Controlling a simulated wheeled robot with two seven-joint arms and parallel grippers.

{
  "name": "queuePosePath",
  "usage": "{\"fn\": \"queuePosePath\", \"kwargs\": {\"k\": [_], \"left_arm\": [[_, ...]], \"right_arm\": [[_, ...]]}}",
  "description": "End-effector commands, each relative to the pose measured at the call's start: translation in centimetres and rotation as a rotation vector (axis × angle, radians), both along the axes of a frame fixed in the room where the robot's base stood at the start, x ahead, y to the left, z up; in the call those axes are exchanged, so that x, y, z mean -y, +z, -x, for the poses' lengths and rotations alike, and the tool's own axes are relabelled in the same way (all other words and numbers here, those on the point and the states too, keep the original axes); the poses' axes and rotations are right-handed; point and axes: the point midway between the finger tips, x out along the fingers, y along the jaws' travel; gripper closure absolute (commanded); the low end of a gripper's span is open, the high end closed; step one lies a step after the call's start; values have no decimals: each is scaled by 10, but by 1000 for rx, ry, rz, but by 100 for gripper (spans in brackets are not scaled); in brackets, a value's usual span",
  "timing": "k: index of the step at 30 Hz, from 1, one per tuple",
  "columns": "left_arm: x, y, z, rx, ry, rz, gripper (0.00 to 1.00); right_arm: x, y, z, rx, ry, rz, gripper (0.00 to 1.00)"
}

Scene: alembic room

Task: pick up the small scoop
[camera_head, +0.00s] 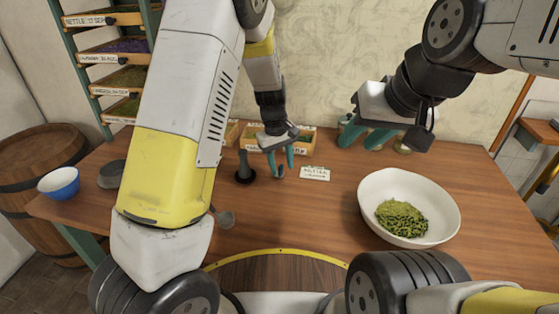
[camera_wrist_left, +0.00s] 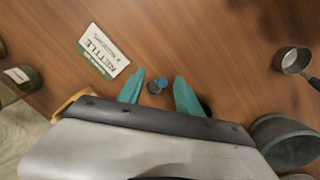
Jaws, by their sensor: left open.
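My left gripper (camera_head: 285,162) points down over the table, its teal fingers apart. In the left wrist view, a small blue-grey piece (camera_wrist_left: 157,86) shows between the open fingers (camera_wrist_left: 160,92); it may be the small scoop, but its shape is too small to tell. No grip on it shows. A metal scoop with a dark handle (camera_wrist_left: 292,60) lies on the table to the right in that view. In the head view this scoop (camera_head: 225,218) is partly hidden by my left arm. My right gripper (camera_head: 366,136) hangs over the table's back right, its fingers apart and empty.
A white bowl of green leaves (camera_head: 368,205) stands at the right. A dark upright object (camera_head: 244,172) is just left of my left gripper. A nettle card (camera_head: 315,173) lies to its right. Small wooden boxes stand behind. A blue bowl (camera_head: 59,184) is far left.

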Motion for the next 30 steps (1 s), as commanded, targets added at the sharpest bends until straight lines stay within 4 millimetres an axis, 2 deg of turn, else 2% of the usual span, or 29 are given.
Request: {"fn": "queuePosePath", "kwargs": {"k": [9,13,19,20,26,30], "left_arm": [[1,-45,-5,-1,0,0,59],[2,-53,-6,1,0,0,59],[2,-53,-6,2,0,1,59],[2,-53,-6,2,0,1,61],[2,-53,-6,2,0,1,100],[2,-53,-6,2,0,1,100]], "right_arm": [[0,0,0,0,0,0,63],[0,0,0,0,0,0,63],[0,0,0,0,0,0,63],[0,0,0,0,0,0,63],[0,0,0,0,0,0,63],[0,0,0,0,0,0,63]]}}
